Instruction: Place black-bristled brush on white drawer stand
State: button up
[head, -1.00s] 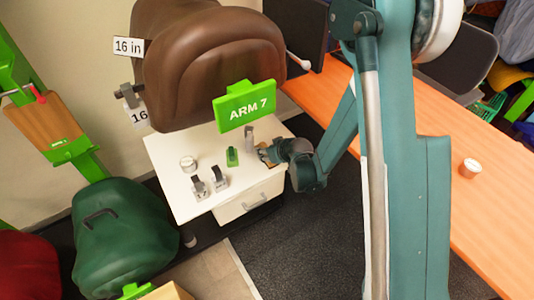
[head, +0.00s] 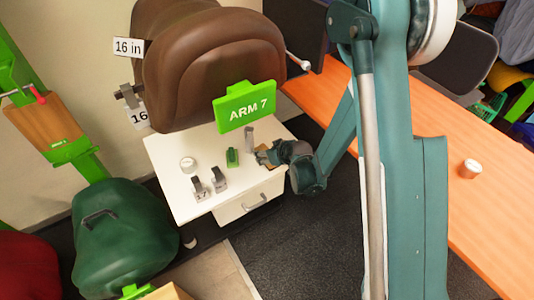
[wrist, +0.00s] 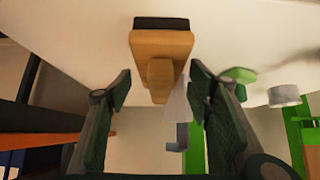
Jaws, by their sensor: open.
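The brush (wrist: 160,45) shows in the wrist view with a tan wooden body and a black bristle strip at its far end. In the head view its tan part (head: 264,157) is at the right side of the white drawer stand's top (head: 165,149), largely hidden by my gripper (head: 268,155). The pale stand top (wrist: 75,25) shows behind the brush in the wrist view. My gripper (wrist: 160,88) is open, with a finger on each side of the brush's narrow tan end. Gaps show beside it. I cannot tell whether the brush rests fully on the stand.
On the stand are a white round tin (head: 188,164), two dark-and-silver labelled pieces (head: 198,188) (head: 219,178), a green item (head: 232,157) and a grey upright cylinder (head: 249,138). A brown saddle (head: 215,65) and green ARM 7 sign (head: 246,106) overhang the back.

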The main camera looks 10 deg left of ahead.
jog(key=shift+r, duration=0.15)
jog(key=shift+s+d+r, duration=0.3)
jog(key=shift+r, duration=0.15)
jog(key=p+v, duration=0.3)
jog(key=v, duration=0.7)
jog(key=shift+s+d+r, duration=0.2)
jog(key=shift+r, duration=0.1)
dwell(0.4)
